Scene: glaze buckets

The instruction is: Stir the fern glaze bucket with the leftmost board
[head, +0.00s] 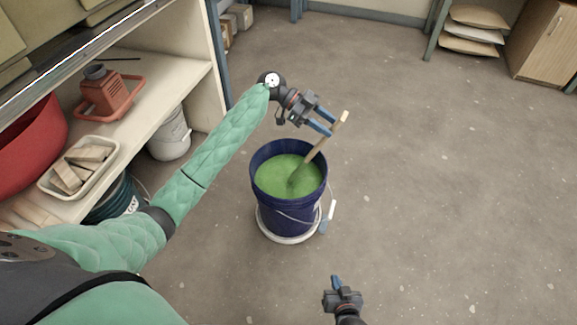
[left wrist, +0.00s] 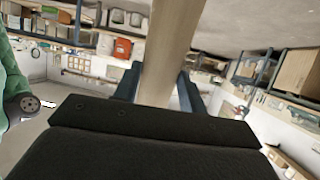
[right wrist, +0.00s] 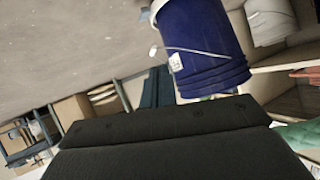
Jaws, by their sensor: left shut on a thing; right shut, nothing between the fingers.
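A dark blue bucket (head: 290,212) full of green glaze (head: 283,174) stands on a white round base on the floor. My left gripper (head: 325,122) is shut on a wooden board (head: 327,137) near its upper end, above the bucket's far right side. The board is tilted, and its lower end is hidden in the green glaze. In the left wrist view the board (left wrist: 168,50) runs between the blue fingers. My right gripper (head: 337,283) is shut and empty, low in the head view, apart from the bucket. The bucket (right wrist: 205,45) also shows in the right wrist view.
A shelf unit (head: 170,75) on the left holds a red bowl (head: 28,135), a white tray (head: 55,190) of wooden blocks and a red device (head: 108,97). A white bucket (head: 169,137) stands under it. The floor right of the blue bucket is clear.

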